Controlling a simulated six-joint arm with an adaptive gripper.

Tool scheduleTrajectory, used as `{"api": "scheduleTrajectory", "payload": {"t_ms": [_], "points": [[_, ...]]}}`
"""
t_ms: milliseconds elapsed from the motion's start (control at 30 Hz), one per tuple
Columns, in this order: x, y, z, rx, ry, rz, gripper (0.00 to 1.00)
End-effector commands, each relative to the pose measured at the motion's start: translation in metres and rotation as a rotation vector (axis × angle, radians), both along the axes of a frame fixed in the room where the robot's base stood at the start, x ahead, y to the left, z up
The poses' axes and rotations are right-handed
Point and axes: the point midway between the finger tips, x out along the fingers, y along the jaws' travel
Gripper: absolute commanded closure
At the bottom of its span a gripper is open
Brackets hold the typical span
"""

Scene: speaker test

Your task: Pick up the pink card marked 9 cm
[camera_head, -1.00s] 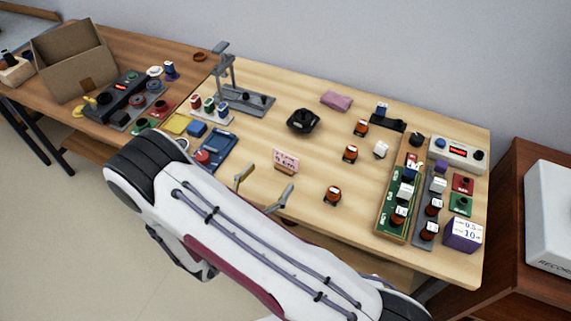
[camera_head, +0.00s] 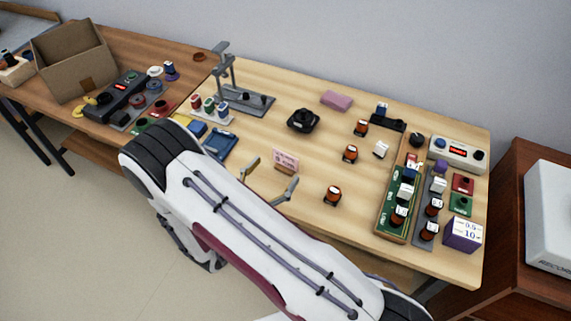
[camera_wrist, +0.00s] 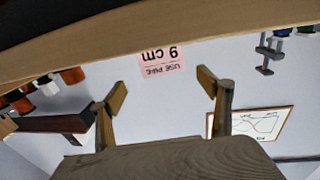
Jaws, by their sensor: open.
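The pink card (camera_head: 286,159) stands upright in a small wooden holder near the front middle of the light wooden table (camera_head: 290,100). In the wrist view the card (camera_wrist: 161,63) appears upside down, with "9 cm" and another printed line on it. My gripper (camera_head: 270,178) is open and empty, just in front of the card. In the wrist view the two fingertips of my gripper (camera_wrist: 165,80) are spread, with the card's face between and beyond them. The gripper does not appear to touch the card. My arm hides part of the table's front left.
A brown-black round part (camera_head: 332,195) stands right of the gripper. A black round device (camera_head: 303,121) and a pink block (camera_head: 336,100) lie behind the card. A blue tray (camera_head: 220,143) is at left, a green board (camera_head: 393,200) at right. The table around the card is clear.

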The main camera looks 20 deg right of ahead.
Motion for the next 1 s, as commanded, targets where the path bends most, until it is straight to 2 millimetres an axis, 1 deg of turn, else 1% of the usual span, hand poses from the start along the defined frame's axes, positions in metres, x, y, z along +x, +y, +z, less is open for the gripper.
{"api": "scheduleTrajectory", "payload": {"t_ms": [367,467,800,1000], "points": [[0.003,-0.003,0.001,0.001,-0.001,-0.001,0.22],[0.007,-0.007,0.002,0.001,-0.001,-0.001,0.22],[0.029,-0.031,0.004,0.001,0.0,-0.002,0.22],[0.035,-0.038,0.004,0.001,0.0,0.0,0.22]]}}
